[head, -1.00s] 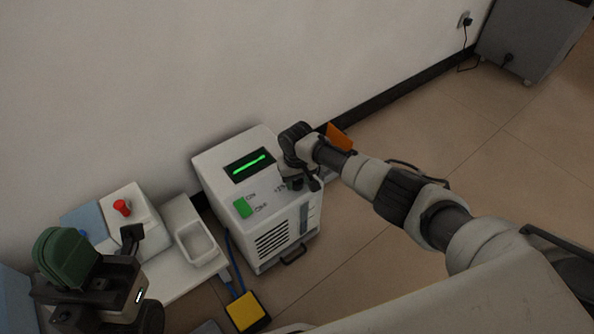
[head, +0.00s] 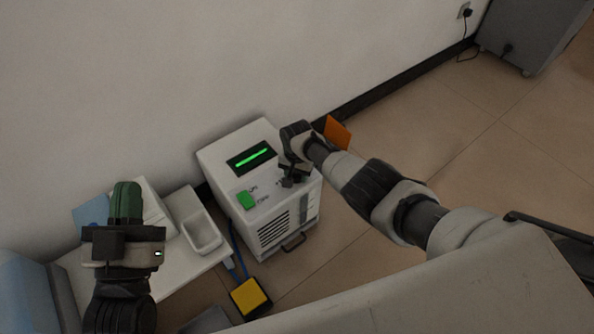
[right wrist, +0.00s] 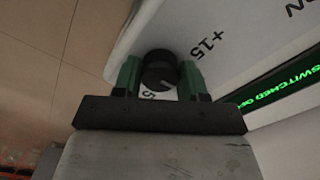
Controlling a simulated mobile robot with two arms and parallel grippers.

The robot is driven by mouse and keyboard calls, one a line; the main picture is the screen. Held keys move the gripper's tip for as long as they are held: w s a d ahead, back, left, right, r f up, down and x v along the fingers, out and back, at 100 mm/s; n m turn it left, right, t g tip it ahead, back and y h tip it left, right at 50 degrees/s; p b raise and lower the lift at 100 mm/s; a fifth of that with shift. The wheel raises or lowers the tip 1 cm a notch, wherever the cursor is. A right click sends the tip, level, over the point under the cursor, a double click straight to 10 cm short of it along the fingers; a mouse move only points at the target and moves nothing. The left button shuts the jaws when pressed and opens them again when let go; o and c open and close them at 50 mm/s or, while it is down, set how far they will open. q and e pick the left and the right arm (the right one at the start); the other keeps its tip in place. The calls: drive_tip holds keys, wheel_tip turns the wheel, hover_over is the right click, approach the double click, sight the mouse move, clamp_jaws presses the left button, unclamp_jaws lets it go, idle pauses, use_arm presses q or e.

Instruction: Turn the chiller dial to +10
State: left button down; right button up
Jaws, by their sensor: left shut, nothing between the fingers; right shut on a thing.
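The chiller (head: 222,170) is a white box against the wall with a lit green display (head: 251,158) and a green switch (head: 246,201) on top. Its black round dial (right wrist: 159,70) shows in the right wrist view, with a light pointer line and printed labels "+15" and a partly hidden "5" around it. I cannot tell exactly which mark the pointer meets. My right gripper (right wrist: 160,78) is shut on the dial, a green finger on each side; in the head view the arm covers the dial. My left gripper (head: 126,202), with green fingers, is shut and empty, left of the chiller.
A white tray (head: 203,236) stands on a white bench left of the chiller. A yellow pedal (head: 249,297) lies on the floor in front. An orange panel (head: 338,132) is right of the chiller. Open floor lies to the right.

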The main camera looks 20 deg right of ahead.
use_arm(q)
drive_tip(key=shift+w+f+g+y, duration=0.15)
drive_tip(key=shift+f+g+y, duration=0.15)
drive_tip(key=shift+f, duration=0.15)
use_arm(e)
drive_tip(key=shift+m, duration=0.6)
drive_tip(key=o, duration=0.9)
drive_tip(key=shift+o, duration=0.2)
drive_tip(key=shift+r, duration=0.1)
